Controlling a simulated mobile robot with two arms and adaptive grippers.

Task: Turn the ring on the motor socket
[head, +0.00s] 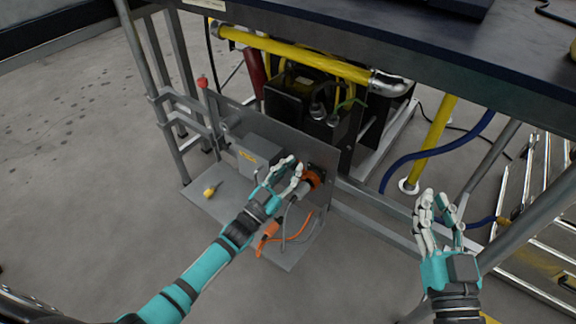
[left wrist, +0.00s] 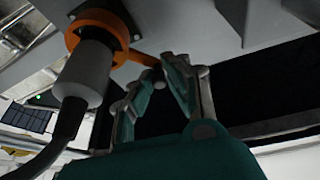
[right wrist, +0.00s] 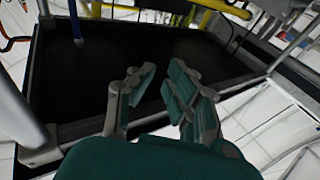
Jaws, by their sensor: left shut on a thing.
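The orange ring (head: 314,178) sits on the motor socket on the upright grey panel (head: 335,155). In the left wrist view the ring (left wrist: 97,20) surrounds the end of a grey plug (left wrist: 84,72) with a dark cable. An orange tab (left wrist: 143,58) sticks out from the ring towards my fingers. My left gripper (head: 293,168) is at the ring, shut on its tab; the fingertips show in the left wrist view (left wrist: 160,70), partly hiding the tab's end. My right gripper (head: 440,203) is open and empty, away to the right; it also shows in the right wrist view (right wrist: 157,82).
A grey box (head: 254,156) is on the panel, left of the ring. A yellow object (head: 212,190) and an orange cable (head: 264,240) lie on the low shelf (head: 225,207). Table legs and a blue hose (head: 430,153) are at right.

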